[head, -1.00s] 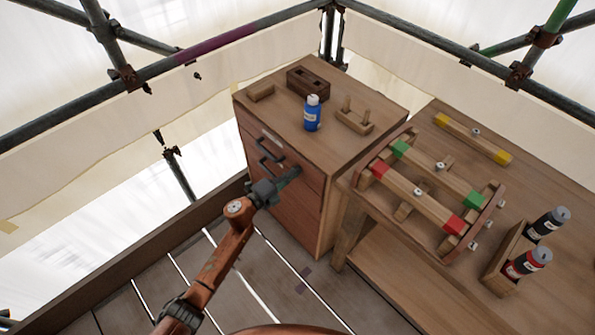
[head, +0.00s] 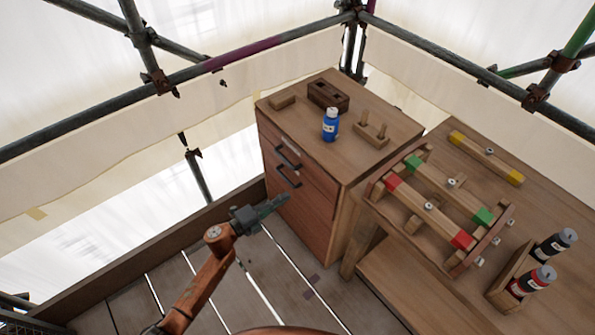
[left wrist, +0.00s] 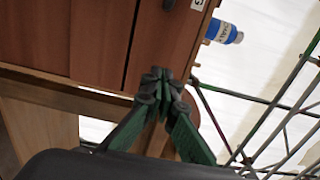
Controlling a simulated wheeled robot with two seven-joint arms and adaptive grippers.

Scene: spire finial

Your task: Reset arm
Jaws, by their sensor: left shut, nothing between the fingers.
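My left gripper (head: 277,203) is shut and empty in the head view. It is in front of the wooden drawer cabinet (head: 318,213), apart from its drawer handles (head: 287,157) as far as I can tell. In the left wrist view its green fingers (left wrist: 161,78) meet at the tips, with the cabinet front (left wrist: 85,45) behind them. A blue bottle (head: 331,125) stands upright on the cabinet top and also shows in the left wrist view (left wrist: 224,32). My right gripper is in neither view.
On the cabinet top are a dark block with holes (head: 328,95) and a pegged wooden piece (head: 371,133). A workbench (head: 545,199) at the right holds a rack with red- and green-ended bars (head: 430,213) and a box of bottles (head: 513,281). Scaffold rails (head: 240,60) surround the platform.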

